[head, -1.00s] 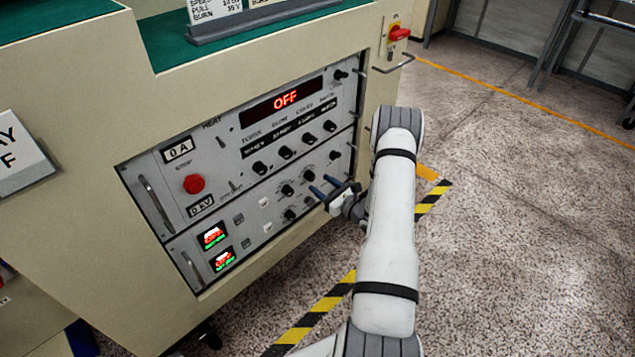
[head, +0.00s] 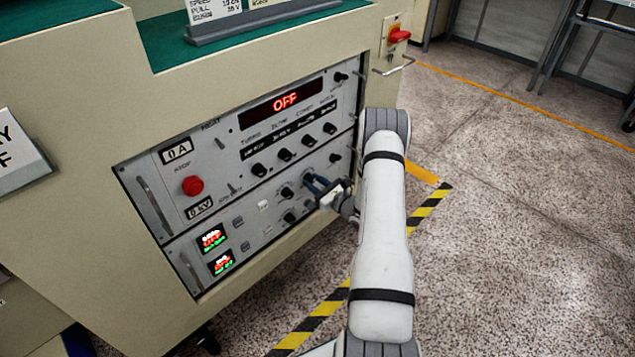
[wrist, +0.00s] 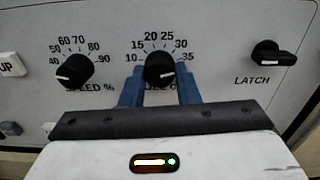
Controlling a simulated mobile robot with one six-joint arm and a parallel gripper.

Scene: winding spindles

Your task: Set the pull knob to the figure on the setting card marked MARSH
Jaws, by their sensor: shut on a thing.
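In the wrist view, the pull knob (wrist: 159,72) is black with a white mark, under a scale from 10 to 35. Its label is mostly hidden by the blue fingers. My gripper (wrist: 160,88) is shut on this knob, one finger at each side. In the head view my gripper (head: 313,182) reaches the lower panel, and its fingers cover the knob. The exact reading is hard to tell. A setting card (head: 212,9) stands on the bench top, with lines for SPEED, PULL and BURN. Its heading is cut off, so MARSH does not show.
The speed knob (wrist: 74,71) sits left of the held knob, and the LATCH knob (wrist: 272,54) sits right. Above are more knobs, an OFF display (head: 285,101) and a red button (head: 193,186). A second card (head: 268,3) is partly in view. Open floor lies to the right.

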